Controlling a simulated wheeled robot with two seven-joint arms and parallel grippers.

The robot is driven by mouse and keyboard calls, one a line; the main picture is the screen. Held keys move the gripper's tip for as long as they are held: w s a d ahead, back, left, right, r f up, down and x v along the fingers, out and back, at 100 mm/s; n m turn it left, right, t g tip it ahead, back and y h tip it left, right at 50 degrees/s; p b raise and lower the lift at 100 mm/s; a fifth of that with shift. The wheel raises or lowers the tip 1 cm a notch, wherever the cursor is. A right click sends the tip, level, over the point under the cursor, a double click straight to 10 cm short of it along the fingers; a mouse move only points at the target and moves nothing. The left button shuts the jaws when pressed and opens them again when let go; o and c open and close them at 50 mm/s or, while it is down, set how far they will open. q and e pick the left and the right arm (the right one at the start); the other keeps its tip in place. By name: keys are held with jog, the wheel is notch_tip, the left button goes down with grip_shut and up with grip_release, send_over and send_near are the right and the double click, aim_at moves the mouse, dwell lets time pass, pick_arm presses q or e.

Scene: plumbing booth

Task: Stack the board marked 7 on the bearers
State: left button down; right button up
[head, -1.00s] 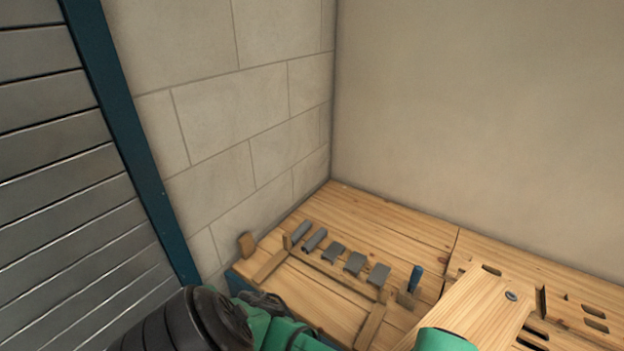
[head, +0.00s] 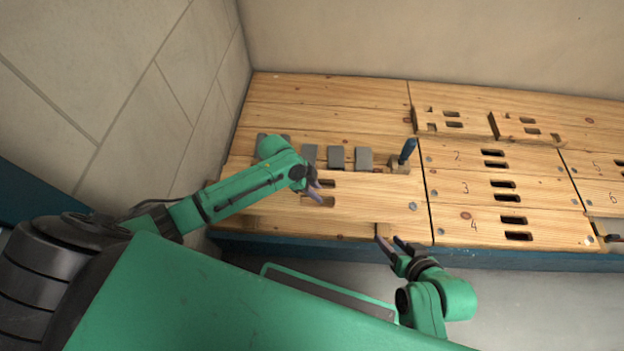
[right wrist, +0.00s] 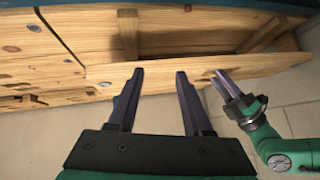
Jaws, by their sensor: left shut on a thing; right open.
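A wooden board (head: 370,205) with two hand slots lies level over the left part of the bench, and its long edge shows in the right wrist view (right wrist: 170,68). No number is readable on it. My left gripper (head: 316,190) is shut on it at the slots; it also shows in the right wrist view (right wrist: 218,80). My right gripper (head: 390,244) is open and empty by the bench's front edge.
Grey blocks (head: 336,158) stand in a row behind the board, with a blue-handled tool (head: 407,151) at their right. Slotted boards marked 2, 3 and 4 (head: 490,188) lie to the right. A block wall (head: 180,80) closes the left side.

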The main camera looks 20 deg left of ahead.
pick_arm(q)
jog(key=shift+w, duration=0.1)
jog(key=shift+f+b, duration=0.7)
jog(key=shift+b, duration=0.1)
notch_tip(320, 180, down, 4)
jog(key=b, duration=0.4)
jog(key=shift+r, duration=0.3)
jog(key=shift+d+p, duration=0.1)
jog(key=shift+p, duration=0.3)
pick_arm(e)
jog(key=a+f+m+t+y, duration=0.1)
jog(key=a+f+t+y, duration=0.1)
jog(key=a+f+t, duration=0.2)
jog(key=shift+a, duration=0.2)
pick_arm(q)
jog(key=shift+p, duration=0.3)
pick_arm(e)
jog(key=shift+r, duration=0.2)
